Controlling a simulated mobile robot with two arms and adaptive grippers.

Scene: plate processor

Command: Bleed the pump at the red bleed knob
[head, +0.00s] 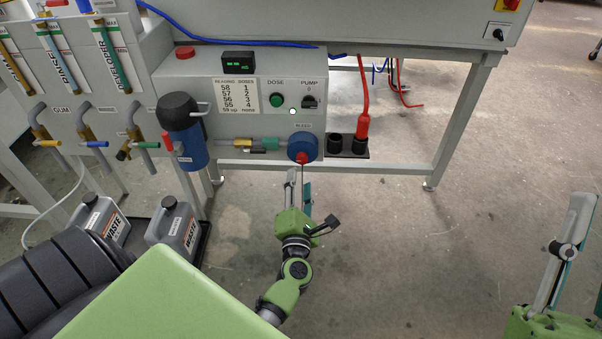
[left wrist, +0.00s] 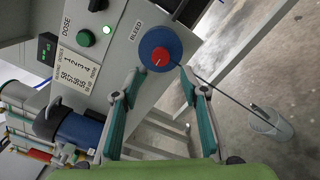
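The red bleed knob (head: 302,158) sits on the front of the round blue pump head (head: 303,142), under the BLEED label on the grey panel. In the left wrist view the red knob (left wrist: 160,57) is centred on the blue disc (left wrist: 154,37). My left gripper (head: 299,181) is just below and in front of the knob in the head view. In the left wrist view its two fingers (left wrist: 160,85) are spread, with nothing between the tips, and the knob is beyond them. My right gripper (head: 577,235) is at the far right, partly cut off, its fingers apart and empty.
The pump switch (head: 310,102) and green DOSE button (head: 277,100) are above the knob. A blue filter (head: 187,140) juts out left. A thin tube runs to a clear beaker (left wrist: 270,124).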

